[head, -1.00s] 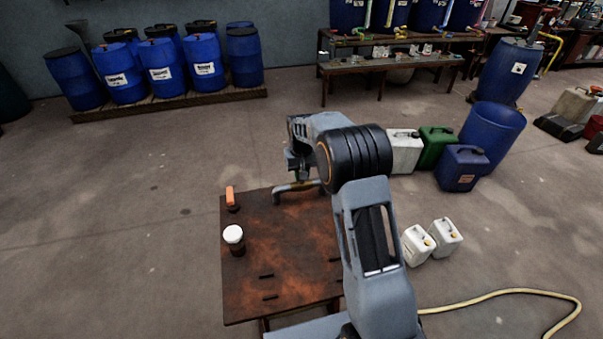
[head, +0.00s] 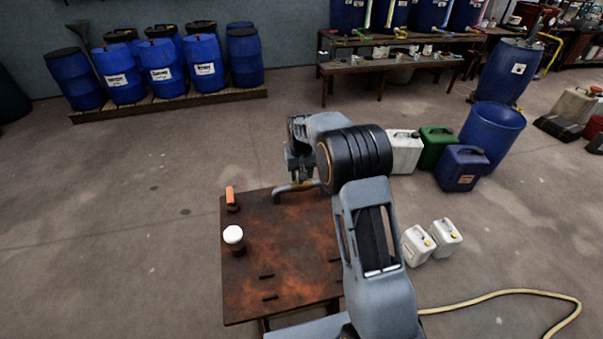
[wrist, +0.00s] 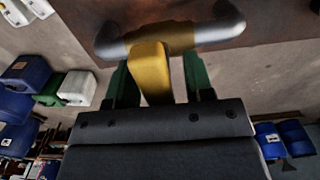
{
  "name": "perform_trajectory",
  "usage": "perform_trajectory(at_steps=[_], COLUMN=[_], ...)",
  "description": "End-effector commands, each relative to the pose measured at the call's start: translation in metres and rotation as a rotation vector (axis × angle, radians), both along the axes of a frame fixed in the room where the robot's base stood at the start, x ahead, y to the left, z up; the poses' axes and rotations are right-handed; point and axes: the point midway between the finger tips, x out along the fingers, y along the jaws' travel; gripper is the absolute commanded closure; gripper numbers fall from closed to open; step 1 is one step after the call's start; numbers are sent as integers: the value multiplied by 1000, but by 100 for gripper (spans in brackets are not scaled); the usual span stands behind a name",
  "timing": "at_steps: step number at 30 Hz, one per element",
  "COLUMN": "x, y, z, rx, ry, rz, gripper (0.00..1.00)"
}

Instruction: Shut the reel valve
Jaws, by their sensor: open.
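A bent grey pipe (wrist: 219,33) with a brass-coloured valve body (wrist: 180,38) stands at the table's far edge; the pipe also shows in the head view (head: 283,190). A flat yellow lever (wrist: 152,75) sticks out from the valve body towards my wrist camera. My gripper (wrist: 160,68) is open, with one green finger on each side of the lever. A gap shows between the lever and the right finger; the left finger is very close, and I cannot tell if it touches. In the head view my gripper (head: 297,176) is above the pipe and hides the lever.
The rusty brown table (head: 285,240) also holds an orange-topped piece (head: 231,198) and a white-capped jar (head: 234,237) at its left. Canisters, including a blue one (head: 461,168), stand on the floor to the right. The floor left of the table is clear.

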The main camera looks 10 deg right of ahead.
Motion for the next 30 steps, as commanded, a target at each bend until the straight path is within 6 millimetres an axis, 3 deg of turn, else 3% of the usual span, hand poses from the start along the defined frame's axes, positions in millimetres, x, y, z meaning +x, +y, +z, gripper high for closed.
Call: perform_trajectory(at_steps=[7,21,30], x=[1,0,0], y=[0,0,0], z=[15,106,135], rx=[0,0,0], ry=[-4,-3,-1], rz=[1,0,0], gripper=[52,52,52])
